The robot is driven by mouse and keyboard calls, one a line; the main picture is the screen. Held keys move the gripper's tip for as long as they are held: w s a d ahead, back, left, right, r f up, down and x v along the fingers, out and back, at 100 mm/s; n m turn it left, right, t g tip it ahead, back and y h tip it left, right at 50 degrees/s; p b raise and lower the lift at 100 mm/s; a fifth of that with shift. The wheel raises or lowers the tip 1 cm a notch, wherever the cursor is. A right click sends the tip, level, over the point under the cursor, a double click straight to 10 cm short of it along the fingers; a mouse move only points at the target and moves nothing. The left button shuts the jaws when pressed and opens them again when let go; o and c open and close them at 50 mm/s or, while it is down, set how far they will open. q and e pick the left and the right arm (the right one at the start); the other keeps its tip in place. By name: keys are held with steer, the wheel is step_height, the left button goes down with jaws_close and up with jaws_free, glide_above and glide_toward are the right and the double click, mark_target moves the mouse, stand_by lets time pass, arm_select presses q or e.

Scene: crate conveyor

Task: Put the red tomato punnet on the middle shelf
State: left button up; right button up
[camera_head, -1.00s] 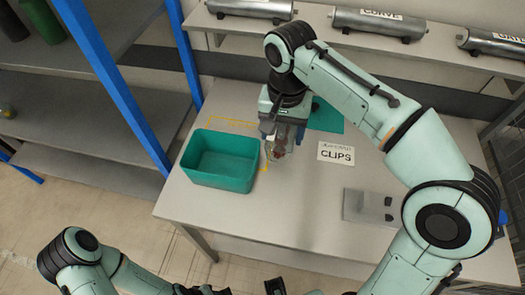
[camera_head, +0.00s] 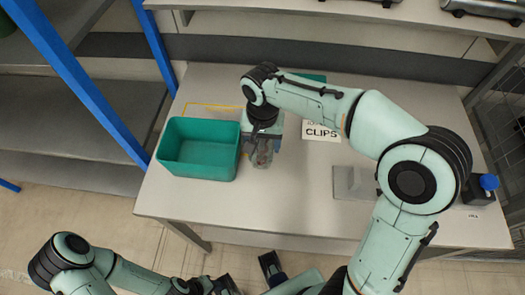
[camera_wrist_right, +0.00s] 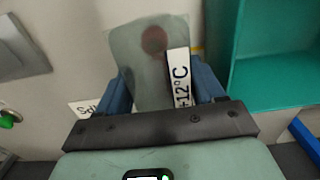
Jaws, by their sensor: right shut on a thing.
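My right gripper (camera_head: 263,150) is over the table, just right of the green crate, and is shut on a small clear punnet (camera_head: 262,160) with a reddish patch in it. In the right wrist view the punnet (camera_wrist_right: 150,85) sits between the blue fingers, with a round red spot and a white "+12°C" label. Whether it touches the table cannot be told. The grey shelf unit (camera_head: 95,107) with blue posts stands at the left; its shelves are partly cut off. My left gripper (camera_head: 245,277) is at the bottom edge, mostly cut off.
The green crate (camera_head: 163,160) looks empty and stands at the table's left end. A "CLIPS" card (camera_head: 321,131) lies behind my right gripper. A grey plate (camera_head: 352,183) and a black box with a blue knob (camera_head: 488,183) are at the right. The table's front middle (camera_head: 280,205) is clear.

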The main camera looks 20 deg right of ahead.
steer(key=shift+f+b, duration=0.35)
steer(key=shift+f, duration=1.85)
steer(key=shift+f, duration=0.2)
steer(key=o, duration=1)
steer(key=shift+r, duration=0.1)
